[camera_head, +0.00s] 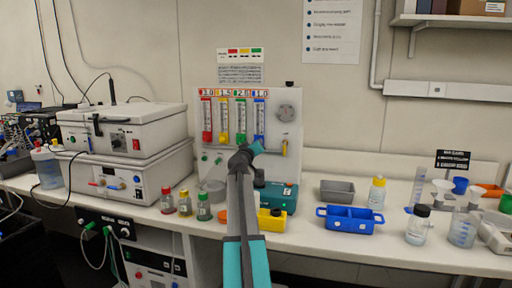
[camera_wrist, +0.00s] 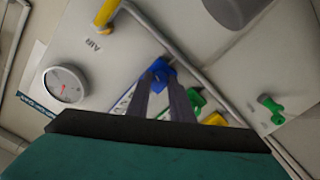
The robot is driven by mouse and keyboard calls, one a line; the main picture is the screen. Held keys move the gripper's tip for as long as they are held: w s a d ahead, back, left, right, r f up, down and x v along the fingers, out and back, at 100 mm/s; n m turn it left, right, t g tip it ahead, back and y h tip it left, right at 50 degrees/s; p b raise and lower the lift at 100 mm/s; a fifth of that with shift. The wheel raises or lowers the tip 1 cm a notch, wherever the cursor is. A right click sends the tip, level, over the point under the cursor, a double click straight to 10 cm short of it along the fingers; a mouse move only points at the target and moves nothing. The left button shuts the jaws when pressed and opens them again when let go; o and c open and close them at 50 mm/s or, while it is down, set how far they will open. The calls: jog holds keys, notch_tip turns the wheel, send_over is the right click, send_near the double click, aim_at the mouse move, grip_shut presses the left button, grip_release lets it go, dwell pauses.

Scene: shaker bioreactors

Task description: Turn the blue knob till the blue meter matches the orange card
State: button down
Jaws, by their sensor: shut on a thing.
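The meter panel (camera_head: 288,139) stands against the wall in the head view, with red, yellow, green and blue meters side by side. The blue meter (camera_head: 259,119) is the rightmost; its exact reading is too small to tell. A small number card (camera_head: 261,93) sits above it, seemingly reading 1.0. My gripper (camera_head: 250,151) is at the lower part of the panel and hides the blue knob there. In the wrist view the blue knob (camera_wrist: 165,73) lies between my fingertips, which are shut on it.
Green (camera_wrist: 196,101) and yellow (camera_wrist: 215,119) knobs sit close beside my fingers, with a metal pipe nearby. A round gauge (camera_wrist: 65,85) and a yellow valve handle (camera_wrist: 106,12) are on the panel. Bottles (camera_head: 184,203), a teal box (camera_head: 281,196) and a blue tray (camera_head: 348,226) stand on the bench.

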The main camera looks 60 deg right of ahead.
jog(key=shift+r+n+p, duration=0.1)
jog(key=shift+n+p, duration=0.65)
jog(key=shift+n, duration=2.95)
jog(key=c, duration=1.6)
grip_release()
jog(key=shift+o, duration=0.2)
jog(key=shift+d, duration=0.1)
